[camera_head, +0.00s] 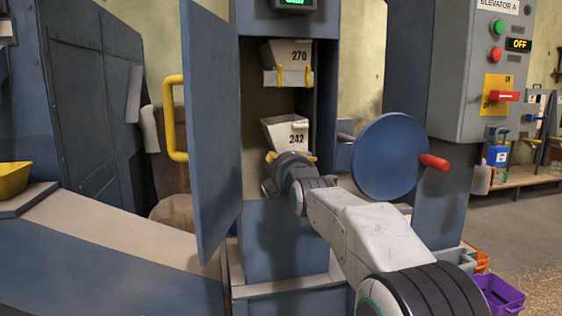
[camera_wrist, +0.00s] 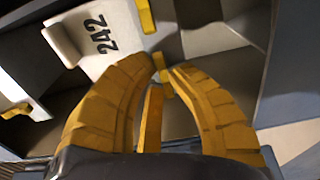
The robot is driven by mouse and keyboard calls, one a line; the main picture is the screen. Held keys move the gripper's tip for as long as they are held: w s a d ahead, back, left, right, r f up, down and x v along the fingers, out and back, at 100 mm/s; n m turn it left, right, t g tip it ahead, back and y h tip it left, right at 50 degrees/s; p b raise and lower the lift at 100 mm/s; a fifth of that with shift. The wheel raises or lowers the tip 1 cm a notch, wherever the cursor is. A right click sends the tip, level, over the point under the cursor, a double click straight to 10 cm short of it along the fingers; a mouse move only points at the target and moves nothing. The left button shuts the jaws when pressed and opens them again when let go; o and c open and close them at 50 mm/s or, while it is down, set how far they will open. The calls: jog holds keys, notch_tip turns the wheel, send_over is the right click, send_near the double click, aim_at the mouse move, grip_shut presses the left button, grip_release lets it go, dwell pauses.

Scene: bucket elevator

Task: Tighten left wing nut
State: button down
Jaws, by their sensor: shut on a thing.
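The bucket marked 242 (camera_head: 287,130) hangs in the open elevator shaft; its white front plate (camera_wrist: 92,38) also shows in the wrist view. My gripper (camera_wrist: 166,68) has its yellow fingers closed together beside this plate. A small yellow piece (camera_wrist: 161,61), which looks like the left wing nut, sits between the fingertips and is mostly hidden by them. Another yellow bar (camera_wrist: 146,15) lies along the plate's edge. In the head view my wrist covers the lower part of the bucket, so the wing nut cannot be made out there.
The blue shaft door (camera_head: 210,130) stands open at left, with a yellow handle (camera_head: 173,118). The control box (camera_head: 483,75) reads OFF.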

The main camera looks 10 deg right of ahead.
jog(key=shift+m, duration=0.3)
jog(key=shift+d+f+m+b, duration=0.15)
jog(key=shift+m+b, duration=0.25)
jog(key=shift+m, duration=3.9)
jog(key=shift+f+m+b, duration=0.1)
jog(key=shift+m+b, duration=0.25)
jog(key=shift+m, duration=3.95)
jog(key=c, duration=1.2)
grip_release()
jog(key=shift+s, duration=0.15)
